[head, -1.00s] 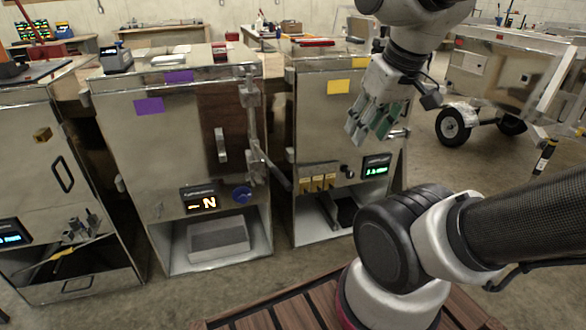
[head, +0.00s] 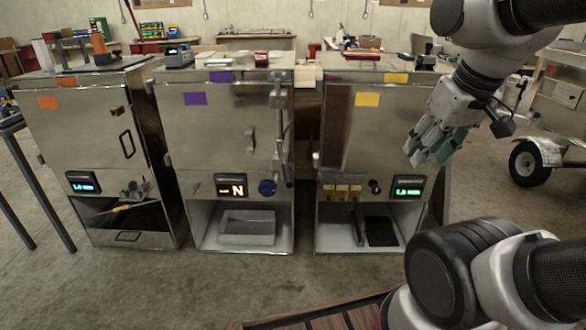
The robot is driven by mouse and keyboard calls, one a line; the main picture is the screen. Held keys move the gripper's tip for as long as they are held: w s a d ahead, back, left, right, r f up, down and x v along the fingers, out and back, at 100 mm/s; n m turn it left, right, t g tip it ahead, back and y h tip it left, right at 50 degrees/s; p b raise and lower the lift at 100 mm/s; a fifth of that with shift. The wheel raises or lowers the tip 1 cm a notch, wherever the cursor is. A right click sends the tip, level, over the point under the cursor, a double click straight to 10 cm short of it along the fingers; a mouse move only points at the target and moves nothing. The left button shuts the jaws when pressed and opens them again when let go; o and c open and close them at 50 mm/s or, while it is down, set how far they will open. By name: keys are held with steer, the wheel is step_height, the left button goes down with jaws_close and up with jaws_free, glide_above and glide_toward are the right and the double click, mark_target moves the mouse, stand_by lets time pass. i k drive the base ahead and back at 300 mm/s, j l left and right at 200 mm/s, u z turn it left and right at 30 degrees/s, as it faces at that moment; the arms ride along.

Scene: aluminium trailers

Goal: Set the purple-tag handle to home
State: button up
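The purple-tag cabinet (head: 215,150) is the middle one of three metal cabinets in the head view. It carries two purple tags (head: 196,98). A short upright handle (head: 251,139) sits on its front. To the right of that, a tall vertical rod with a lever (head: 279,125) runs down the cabinet's right side. I cannot tell the lever's exact setting. My gripper (head: 428,158) is open and empty, pointing down, right of the yellow tag and well away from the purple-tag cabinet.
The orange-tag cabinet (head: 85,130) stands at left and the yellow-tag cabinet (head: 345,125) at right, with a green-lit display (head: 408,187). A trailer wheel (head: 526,164) is at far right.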

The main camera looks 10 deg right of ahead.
mark_target(280, 146)
steer(key=i+l+u, duration=0.1)
steer(key=i, duration=0.75)
